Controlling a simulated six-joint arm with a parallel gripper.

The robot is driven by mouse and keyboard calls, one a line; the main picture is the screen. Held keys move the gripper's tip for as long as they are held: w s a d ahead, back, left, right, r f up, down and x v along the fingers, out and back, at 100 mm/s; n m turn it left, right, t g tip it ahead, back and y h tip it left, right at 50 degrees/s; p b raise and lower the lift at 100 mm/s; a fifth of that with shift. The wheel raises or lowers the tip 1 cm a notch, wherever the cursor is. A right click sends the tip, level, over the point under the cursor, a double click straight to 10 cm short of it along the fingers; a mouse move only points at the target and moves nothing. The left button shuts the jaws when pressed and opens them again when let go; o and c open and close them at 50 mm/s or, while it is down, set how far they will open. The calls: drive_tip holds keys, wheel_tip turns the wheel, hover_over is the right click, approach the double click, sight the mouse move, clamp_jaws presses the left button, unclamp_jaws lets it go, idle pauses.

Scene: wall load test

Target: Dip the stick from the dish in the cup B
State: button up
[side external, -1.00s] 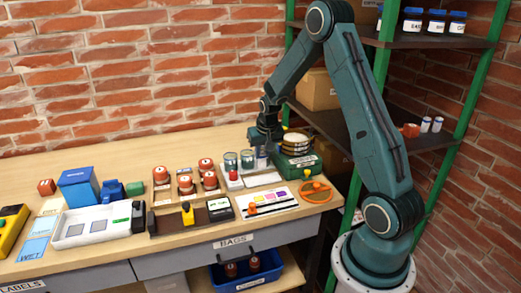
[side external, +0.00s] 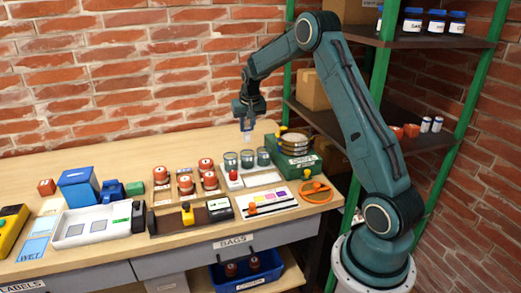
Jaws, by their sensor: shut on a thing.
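My gripper (side external: 248,122) hangs pointing down above the back of the bench, near the brick wall. It is shut on a small pale, thin piece (side external: 247,138), which looks like the stick; its lower end is hard to make out. Several inches below stand three grey-green glass cups in a row: a left cup (side external: 231,161), a middle cup (side external: 247,159) and a right cup (side external: 263,157). Their letters are too small to read, so I cannot tell which is B. A white shallow tray (side external: 264,179) lies in front of them; I cannot tell whether it is the dish.
A green machine (side external: 299,164) with stacked round pans (side external: 295,143) stands right of the cups. Red-capped jars (side external: 206,165) stand to the left. An orange ring (side external: 316,193) lies front right. The bench's back left is clear.

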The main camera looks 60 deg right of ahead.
drive_tip(key=shift+f, duration=0.2)
drive_tip(key=shift+f, duration=4.3)
drive_tip(key=shift+r, duration=0.1)
idle(0.3)
drive_tip(key=shift+r, duration=3.5)
